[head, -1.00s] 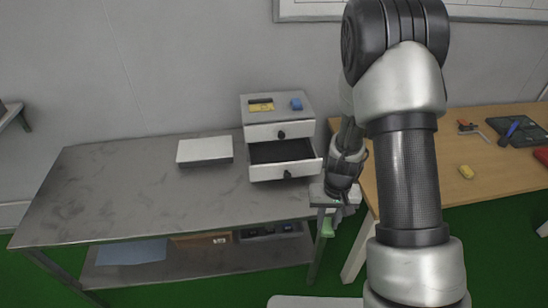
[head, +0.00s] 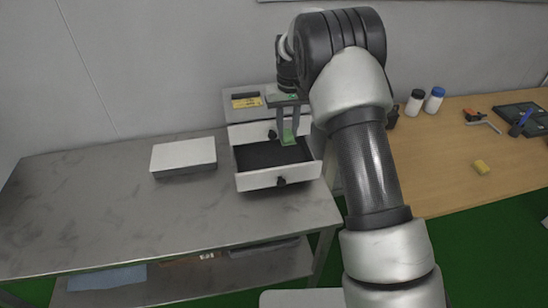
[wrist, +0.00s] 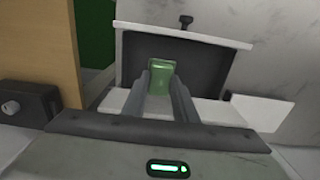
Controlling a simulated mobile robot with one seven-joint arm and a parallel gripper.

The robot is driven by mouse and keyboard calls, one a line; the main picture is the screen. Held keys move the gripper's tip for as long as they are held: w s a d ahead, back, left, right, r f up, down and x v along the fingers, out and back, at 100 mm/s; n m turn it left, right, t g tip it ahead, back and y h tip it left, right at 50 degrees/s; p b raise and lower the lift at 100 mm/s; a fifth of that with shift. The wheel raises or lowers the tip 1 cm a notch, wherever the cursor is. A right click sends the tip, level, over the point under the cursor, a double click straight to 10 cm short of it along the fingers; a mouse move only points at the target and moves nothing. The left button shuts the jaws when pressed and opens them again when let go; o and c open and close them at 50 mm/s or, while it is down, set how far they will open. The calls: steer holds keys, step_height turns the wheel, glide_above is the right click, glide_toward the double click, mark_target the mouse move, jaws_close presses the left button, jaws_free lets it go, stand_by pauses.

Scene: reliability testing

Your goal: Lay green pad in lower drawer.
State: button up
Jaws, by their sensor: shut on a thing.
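My gripper (head: 287,138) is shut on the green pad (head: 288,137), a small green block between the fingertips. It hangs over the right part of the open lower drawer (head: 279,179), which has a white front, a dark knob and a dark inside. In the wrist view the green pad (wrist: 161,77) sits between the two grey fingers (wrist: 160,92), with the drawer's dark inside behind it. The drawer front (wrist: 184,38) is at the top of that view. I cannot tell whether the pad touches the drawer floor.
The drawer unit (head: 241,131) stands on a grey metal table (head: 110,214). A white box (head: 183,154) lies left of it. A yellow item (head: 247,102) is on the unit's top.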

step_height(320, 180, down, 10)
steer(key=shift+r, duration=0.15)
steer(key=a, duration=0.2)
steer(key=s+a, duration=0.1)
steer(key=a, duration=0.1)
steer(key=shift+a, duration=0.15)
steer(key=shift+f, duration=0.65)
steer(key=shift+w+d, duration=0.1)
steer(key=shift+d, duration=0.1)
steer(key=shift+f+b, duration=0.2)
steer(key=shift+b, duration=0.1)
steer(key=o, duration=1)
steer(key=shift+r, duration=0.1)
